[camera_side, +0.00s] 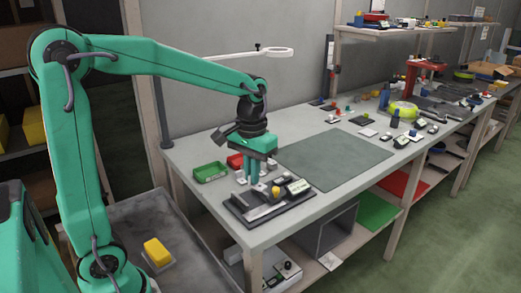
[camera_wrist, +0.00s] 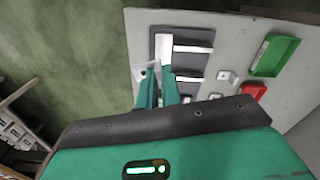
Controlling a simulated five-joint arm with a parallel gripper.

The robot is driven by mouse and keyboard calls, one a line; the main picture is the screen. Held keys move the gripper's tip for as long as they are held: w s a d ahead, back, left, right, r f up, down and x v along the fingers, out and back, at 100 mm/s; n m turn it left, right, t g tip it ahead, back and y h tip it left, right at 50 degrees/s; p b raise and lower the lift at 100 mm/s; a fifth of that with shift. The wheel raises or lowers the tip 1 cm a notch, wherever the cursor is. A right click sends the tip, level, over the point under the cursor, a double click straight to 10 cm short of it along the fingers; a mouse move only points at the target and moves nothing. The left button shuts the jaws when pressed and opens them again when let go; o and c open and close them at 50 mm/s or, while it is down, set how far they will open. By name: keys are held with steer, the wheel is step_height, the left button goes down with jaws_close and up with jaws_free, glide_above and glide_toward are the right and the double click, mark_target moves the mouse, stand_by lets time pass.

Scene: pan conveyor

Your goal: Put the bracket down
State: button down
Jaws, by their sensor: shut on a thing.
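My gripper (camera_side: 252,179) points down over the near end of the bench, at a dark flat fixture (camera_side: 240,212). In the wrist view my gripper (camera_wrist: 157,75) is shut on a small pale metal piece that looks like the bracket (camera_wrist: 141,73). Part of it sticks out left of the fingers, and the fingers hide the rest. The dark fixture with pale bars (camera_wrist: 190,48) lies just beyond and right of the fingertips. I cannot tell whether the bracket touches the fixture.
A green bin (camera_side: 210,173) and a red bin (camera_side: 235,161) stand behind my gripper. A small display unit (camera_side: 298,187) and a yellow part (camera_side: 275,192) are at right. A grey-green mat (camera_side: 335,157) lies clear. A yellow block (camera_side: 157,251) sits on the lower grey surface.

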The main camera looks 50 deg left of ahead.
steer(key=w+a+n, duration=0.1)
steer(key=a+n, duration=1.3)
steer(key=a, duration=0.1)
steer(key=shift+w+f+n, duration=0.15)
steer(key=shift+w+n, duration=0.2)
steer(key=shift+n, duration=0.05)
glide_above(206, 175)
step_height(206, 175, down, 7)
steer(key=shift+f, duration=2.05)
steer(key=shift+f, duration=0.1)
steer(key=c, duration=1.6)
jaws_free()
